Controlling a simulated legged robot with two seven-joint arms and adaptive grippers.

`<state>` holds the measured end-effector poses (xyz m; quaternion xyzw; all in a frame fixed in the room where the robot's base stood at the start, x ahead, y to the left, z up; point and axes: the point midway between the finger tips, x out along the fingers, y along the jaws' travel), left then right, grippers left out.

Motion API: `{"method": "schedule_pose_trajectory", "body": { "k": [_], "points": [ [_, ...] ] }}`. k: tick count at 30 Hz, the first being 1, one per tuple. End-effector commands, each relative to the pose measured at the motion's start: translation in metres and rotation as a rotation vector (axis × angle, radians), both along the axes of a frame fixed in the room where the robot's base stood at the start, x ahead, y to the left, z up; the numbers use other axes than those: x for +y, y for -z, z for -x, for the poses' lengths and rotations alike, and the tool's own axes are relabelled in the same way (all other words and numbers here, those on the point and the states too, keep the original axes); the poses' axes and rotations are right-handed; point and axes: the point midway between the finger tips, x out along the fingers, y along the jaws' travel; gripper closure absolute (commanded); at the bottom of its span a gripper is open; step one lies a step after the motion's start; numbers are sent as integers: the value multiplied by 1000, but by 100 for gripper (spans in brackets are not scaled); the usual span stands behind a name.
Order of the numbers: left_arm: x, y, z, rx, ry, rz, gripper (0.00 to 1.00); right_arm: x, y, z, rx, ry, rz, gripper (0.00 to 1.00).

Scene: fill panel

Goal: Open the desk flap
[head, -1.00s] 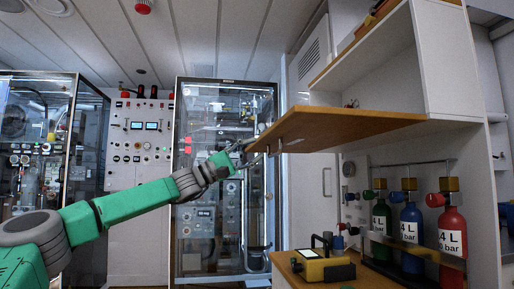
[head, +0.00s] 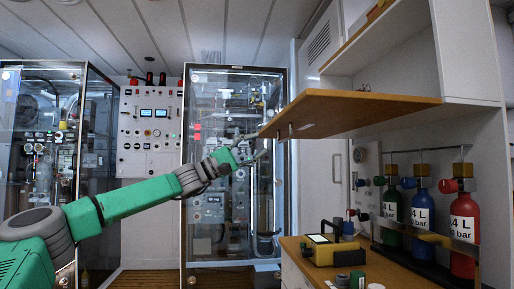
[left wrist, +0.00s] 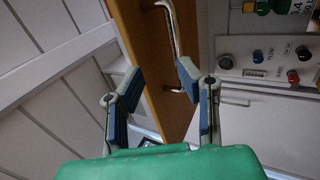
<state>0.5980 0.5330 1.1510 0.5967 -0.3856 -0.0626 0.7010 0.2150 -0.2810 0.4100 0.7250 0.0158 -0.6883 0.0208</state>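The desk flap (head: 350,112) is a wooden board standing out roughly level from the white cabinet, above the counter. In the left wrist view the flap (left wrist: 150,60) runs as a brown strip with a metal bar handle (left wrist: 175,42) on it. My left gripper (head: 258,148) is by the flap's left end, just under its edge in the head view. In the left wrist view my left gripper (left wrist: 160,77) has its two blue-padded fingers apart, with the flap and handle beyond them and nothing held. Contact with the flap cannot be told. My right gripper is not in view.
A yellow device (head: 332,252) sits on the wooden counter (head: 382,270) below the flap. Green, blue (head: 420,215) and red (head: 463,230) gas bottles stand behind a rail at right. Glass-fronted cabinets (head: 230,240) stand behind my arm.

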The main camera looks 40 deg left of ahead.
Motion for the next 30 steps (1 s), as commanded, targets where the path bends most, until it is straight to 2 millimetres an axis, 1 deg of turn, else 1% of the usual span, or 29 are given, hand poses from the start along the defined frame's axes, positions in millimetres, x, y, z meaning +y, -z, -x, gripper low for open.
{"method": "schedule_pose_trajectory", "body": {
  "k": [5,13,18,22,30],
  "points": [
    [15,11,17,-2,-1,4,69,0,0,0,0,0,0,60],
    [48,39,57,-3,-2,5,69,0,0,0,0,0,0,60],
    [59,51,73,-2,0,3,69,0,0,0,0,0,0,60],
    [64,56,79,0,-1,0,69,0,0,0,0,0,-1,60],
    [64,57,80,1,0,0,69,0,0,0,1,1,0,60]
  ]
}}
